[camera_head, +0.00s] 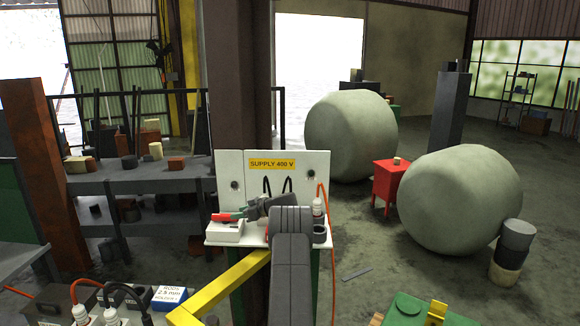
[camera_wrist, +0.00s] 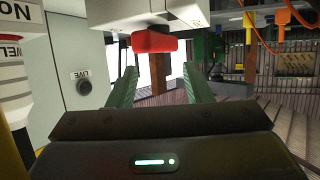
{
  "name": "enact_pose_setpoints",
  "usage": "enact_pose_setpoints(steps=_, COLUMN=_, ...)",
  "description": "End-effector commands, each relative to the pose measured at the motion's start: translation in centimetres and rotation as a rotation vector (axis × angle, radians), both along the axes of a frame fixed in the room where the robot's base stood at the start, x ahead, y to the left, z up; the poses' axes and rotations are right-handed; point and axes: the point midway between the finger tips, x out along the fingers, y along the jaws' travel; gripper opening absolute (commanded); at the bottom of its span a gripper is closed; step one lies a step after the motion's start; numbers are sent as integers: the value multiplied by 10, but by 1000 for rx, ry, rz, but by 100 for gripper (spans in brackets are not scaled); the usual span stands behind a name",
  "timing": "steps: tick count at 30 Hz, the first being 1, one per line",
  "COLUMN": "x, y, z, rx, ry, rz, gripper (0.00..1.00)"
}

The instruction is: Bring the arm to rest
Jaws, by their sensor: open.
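My gripper (camera_head: 238,214) is over the shelf of the white supply panel (camera_head: 293,165), at a small white box (camera_head: 225,232). In the wrist view, where the panel lettering is upside down, my gripper (camera_wrist: 160,72) shows two green fingers spread apart with nothing held between them. A red block-like part (camera_wrist: 155,41) on the white box (camera_wrist: 150,12) shows just past the fingertips; whether a finger touches it I cannot tell. My dark grey arm hides part of the shelf.
The panel carries a yellow "SUPPLY 400 V" label (camera_head: 272,164). An orange cable and plug (camera_head: 318,205) stand at the shelf's right end. A yellow bar (camera_head: 225,287) crosses in front. Large round boulders (camera_head: 460,200) and a red cabinet (camera_head: 388,180) stand at right.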

Motion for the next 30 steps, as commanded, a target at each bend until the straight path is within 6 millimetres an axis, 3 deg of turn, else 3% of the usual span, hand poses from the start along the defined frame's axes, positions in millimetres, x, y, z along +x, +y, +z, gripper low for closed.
enact_pose_setpoints(steps=6, x=13, y=31, z=-13, rx=1, ry=1, rz=1, gripper=45)
enact_pose_setpoints(steps=16, x=25, y=61, z=-29, rx=-1, ry=2, rz=1, gripper=45)
enact_pose_setpoints(steps=30, x=24, y=63, z=-27, rx=5, ry=1, rz=-127, gripper=45)
